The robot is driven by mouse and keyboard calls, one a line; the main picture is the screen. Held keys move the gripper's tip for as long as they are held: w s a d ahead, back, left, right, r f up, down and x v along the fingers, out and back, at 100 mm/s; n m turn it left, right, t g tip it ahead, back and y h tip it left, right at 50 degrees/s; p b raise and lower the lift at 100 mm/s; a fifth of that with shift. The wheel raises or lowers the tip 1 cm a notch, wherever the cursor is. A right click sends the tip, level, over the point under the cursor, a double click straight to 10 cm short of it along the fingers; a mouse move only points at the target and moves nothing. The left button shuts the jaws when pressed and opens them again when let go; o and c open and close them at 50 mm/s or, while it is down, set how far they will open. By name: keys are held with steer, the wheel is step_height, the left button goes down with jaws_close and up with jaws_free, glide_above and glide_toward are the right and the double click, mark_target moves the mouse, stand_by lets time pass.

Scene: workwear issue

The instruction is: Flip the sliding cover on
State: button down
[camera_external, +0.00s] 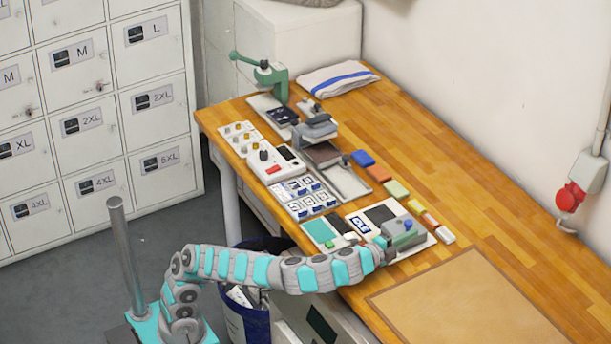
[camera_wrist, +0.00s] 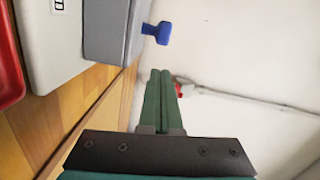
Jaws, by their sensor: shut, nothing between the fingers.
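The sliding cover appears to be the grey block (camera_external: 399,233) with a small blue knob (camera_external: 408,225), on a white board (camera_external: 424,243) at the bench's front edge. In the wrist view the grey block (camera_wrist: 108,30) is at the top, with its blue knob (camera_wrist: 157,32) sticking out to the right. My gripper (camera_external: 384,246) is low beside the block's left side in the external view. In the wrist view my gripper's green fingers (camera_wrist: 161,85) are together and empty, apart from the knob. Whether the cover is on or off I cannot tell.
Switch panels (camera_external: 305,193) and a green press (camera_external: 270,78) stand along the bench to the left. Several coloured blocks (camera_external: 395,189) lie behind the boards. A brown mat (camera_external: 455,300) lies to the right. The bench's right rear (camera_external: 480,190) is clear.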

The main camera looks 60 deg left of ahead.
mark_target(387, 224)
steer(key=shift+w+a+f, duration=0.15)
steer(key=shift+a+f, duration=0.05)
steer(key=shift+a, duration=0.9)
steer(key=shift+a+b, duration=0.4)
steer(key=shift+a, duration=0.05)
steer(key=a+b, duration=0.1)
steer(key=a, duration=1)
steer(key=shift+a+b, duration=0.1)
steer(key=shift+b, duration=0.3)
steer(key=shift+s+d+r+p, duration=0.1)
steer(key=shift+d+r+p, duration=0.05)
steer(key=shift+d, duration=0.5)
steer(key=shift+s+d+r+p, duration=0.1)
steer(key=shift+d+p, duration=0.05)
steer(key=shift+d, duration=0.45)
steer(key=shift+s+d+r+p, duration=0.1)
steer(key=shift+d+r+p, duration=0.05)
steer(key=shift+d, duration=0.5)
steer(key=s, duration=0.6)
steer(key=s+d+b, duration=0.1)
steer(key=s, duration=0.3)
steer(key=shift+r, duration=0.1)
